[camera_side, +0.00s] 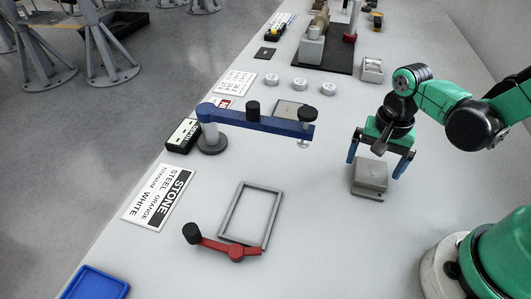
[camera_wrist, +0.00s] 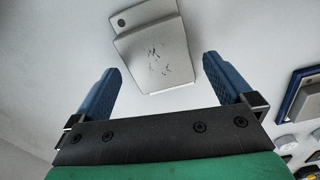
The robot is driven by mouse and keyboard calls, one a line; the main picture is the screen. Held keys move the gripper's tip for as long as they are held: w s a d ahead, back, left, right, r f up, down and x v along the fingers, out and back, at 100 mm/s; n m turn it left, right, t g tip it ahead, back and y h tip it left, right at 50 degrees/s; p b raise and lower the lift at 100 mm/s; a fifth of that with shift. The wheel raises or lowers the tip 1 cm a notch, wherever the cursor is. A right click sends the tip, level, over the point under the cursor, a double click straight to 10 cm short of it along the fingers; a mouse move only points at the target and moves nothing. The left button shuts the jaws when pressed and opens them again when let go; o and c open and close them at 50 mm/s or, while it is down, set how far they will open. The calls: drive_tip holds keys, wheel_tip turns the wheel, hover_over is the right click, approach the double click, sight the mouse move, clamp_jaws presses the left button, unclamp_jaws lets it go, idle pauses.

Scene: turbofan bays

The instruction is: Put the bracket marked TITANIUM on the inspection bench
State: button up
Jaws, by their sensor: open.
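A grey metal bracket (camera_side: 370,175) with a raised block and a lower flange lies on the pale table under my gripper (camera_side: 378,160). My gripper is open, its two blue fingers apart above the bracket. In the wrist view the bracket (camera_wrist: 155,55) lies ahead of and between the fingers; its dark marks are too small to read. A second, similar grey bracket (camera_side: 372,69) lies farther back. I cannot tell which carries TITANIUM, nor which surface is the inspection bench. A grey rectangular frame (camera_side: 233,207) lies on the table at left of my gripper.
A blue swing arm (camera_side: 255,120) on a post stands left of my gripper. A red link (camera_side: 216,245) touches the frame's near edge. A word card (camera_side: 160,197), blue tray (camera_side: 95,284) and several white discs (camera_side: 300,84) surround it. Table between frame and bracket is clear.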

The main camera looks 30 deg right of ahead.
sight(358, 163)
wheel_tip(358, 163, up, 12)
drive_tip(key=w+a+n+t, duration=0.1)
drive_tip(key=w+n+t, duration=0.1)
drive_tip(key=n+t, duration=0.5)
drive_tip(key=n, duration=0.3)
drive_tip(key=shift+w+a+f+n, duration=0.15)
drive_tip(key=shift+w+f+n, duration=0.1)
drive_tip(key=shift+n, duration=0.15)
